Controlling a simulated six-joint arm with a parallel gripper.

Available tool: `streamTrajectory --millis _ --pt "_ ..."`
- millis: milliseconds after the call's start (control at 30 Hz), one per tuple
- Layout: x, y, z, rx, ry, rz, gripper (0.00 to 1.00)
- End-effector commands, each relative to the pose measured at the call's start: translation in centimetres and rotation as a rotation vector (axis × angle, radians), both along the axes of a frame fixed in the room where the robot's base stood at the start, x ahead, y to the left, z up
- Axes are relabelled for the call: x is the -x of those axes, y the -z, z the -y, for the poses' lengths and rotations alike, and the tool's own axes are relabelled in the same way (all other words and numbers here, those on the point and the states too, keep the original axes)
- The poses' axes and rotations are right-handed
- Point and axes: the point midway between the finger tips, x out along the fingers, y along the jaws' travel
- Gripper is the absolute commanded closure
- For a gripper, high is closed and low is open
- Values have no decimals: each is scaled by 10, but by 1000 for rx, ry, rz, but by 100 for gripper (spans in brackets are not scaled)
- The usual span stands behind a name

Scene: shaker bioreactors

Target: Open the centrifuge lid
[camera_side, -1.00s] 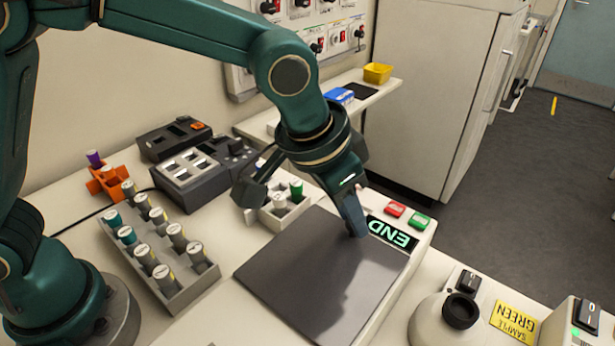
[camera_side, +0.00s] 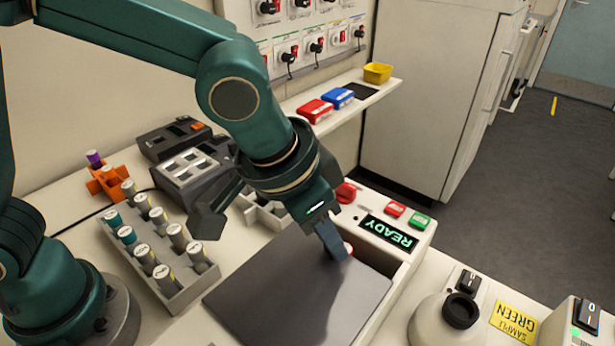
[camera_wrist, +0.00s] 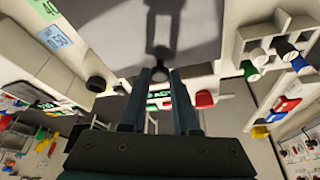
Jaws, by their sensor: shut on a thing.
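The centrifuge lid (camera_side: 290,295) is a flat dark grey panel. In the side view it lies shifted to the left of the control panel, with a strip of the centrifuge body (camera_side: 385,262) bare along its right edge. My gripper (camera_side: 338,252) reaches down to the lid's far right part, with its fingers shut on a small round knob (camera_wrist: 160,74), seen between the fingertips in the wrist view. The fingers hide most of the knob in the side view. The centrifuge display (camera_side: 387,234) reads READY in green.
A red knob (camera_side: 346,192), a red button (camera_side: 395,209) and a green button (camera_side: 419,221) sit on the control panel. A tube rack (camera_side: 180,290) stands left of the lid. A round vessel (camera_side: 445,318) stands to the right.

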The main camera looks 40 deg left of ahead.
Motion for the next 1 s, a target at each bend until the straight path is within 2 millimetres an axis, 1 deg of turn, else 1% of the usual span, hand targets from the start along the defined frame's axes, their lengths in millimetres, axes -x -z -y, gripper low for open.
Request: streamTrajectory --millis 33,100,300,400,500,600,700,1000 --pt "12 -2 1 2 6 5 100" --pt "29 -2 1 1 8 5 100" --pt "72 -2 1 1 9 5 100" --pt "88 -2 1 2 8 5 100" --pt "100 -1 0 2 6 5 100" --pt "108 -1 0 1 3 3 100" --pt "112 -1 0 0 1 3 100" --pt "113 -1 0 1 -1 3 100"
